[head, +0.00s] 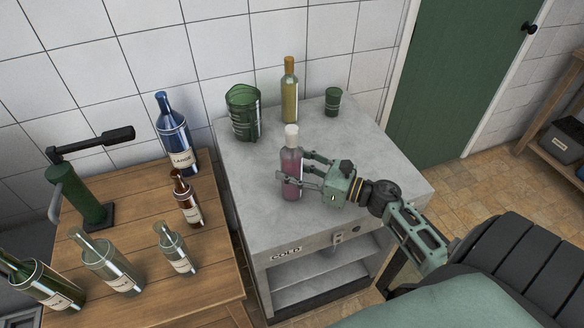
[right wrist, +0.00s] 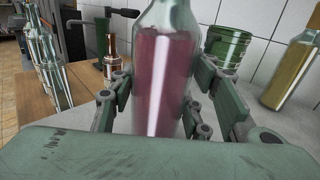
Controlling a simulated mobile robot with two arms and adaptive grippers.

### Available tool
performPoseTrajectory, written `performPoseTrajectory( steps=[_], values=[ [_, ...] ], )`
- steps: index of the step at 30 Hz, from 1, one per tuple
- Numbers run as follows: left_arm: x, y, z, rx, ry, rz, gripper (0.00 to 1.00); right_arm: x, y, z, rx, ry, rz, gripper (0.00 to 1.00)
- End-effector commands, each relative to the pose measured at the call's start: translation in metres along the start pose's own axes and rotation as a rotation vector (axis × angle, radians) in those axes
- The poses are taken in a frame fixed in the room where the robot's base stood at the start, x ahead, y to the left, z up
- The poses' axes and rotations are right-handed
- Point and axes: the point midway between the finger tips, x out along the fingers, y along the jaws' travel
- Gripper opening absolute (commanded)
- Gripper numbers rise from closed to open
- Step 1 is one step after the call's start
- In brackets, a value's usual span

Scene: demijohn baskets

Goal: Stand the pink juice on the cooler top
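The pink juice (head: 291,165) is a clear bottle of pink liquid with a white cap. It is upright at the left front part of the grey cooler top (head: 345,140), and its base appears to be on or very close to the surface. My right gripper (head: 294,170) reaches it from the right, one finger on each side of its body, apparently shut on it. In the right wrist view the pink juice (right wrist: 163,80) fills the middle, with the fingers against both sides. My left gripper is not in view.
On the cooler's back part stand a green glass container (head: 243,112), a yellow bottle (head: 289,92) and a green cup (head: 333,101). A wooden table (head: 150,245) on the left holds several bottles and a green corking device (head: 85,200). The cooler top's right side is clear.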

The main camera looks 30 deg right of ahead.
Motion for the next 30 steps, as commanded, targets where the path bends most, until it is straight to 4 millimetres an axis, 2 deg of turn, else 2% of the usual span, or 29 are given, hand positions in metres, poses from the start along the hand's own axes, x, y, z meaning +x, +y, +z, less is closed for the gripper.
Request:
performPoseTrajectory(
  steps=[1, 6, 18, 21, 30],
  values=[
    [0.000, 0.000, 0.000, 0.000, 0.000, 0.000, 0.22, 0.000, 0.000, 0.000, 0.000, 0.001, 0.000, 0.49],
    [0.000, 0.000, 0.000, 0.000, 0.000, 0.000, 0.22, 0.000, 0.000, 0.000, 0.000, 0.001, 0.000, 0.63],
    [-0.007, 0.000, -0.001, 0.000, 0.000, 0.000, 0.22, -0.001, 0.000, 0.005, 0.000, 0.002, 0.000, 0.63],
    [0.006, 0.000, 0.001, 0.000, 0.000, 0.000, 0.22, -0.018, 0.000, -0.003, 0.000, 0.006, -0.001, 0.63],
    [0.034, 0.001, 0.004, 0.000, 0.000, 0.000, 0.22, -0.082, 0.000, -0.003, 0.000, 0.005, -0.001, 0.63]
  ],
)
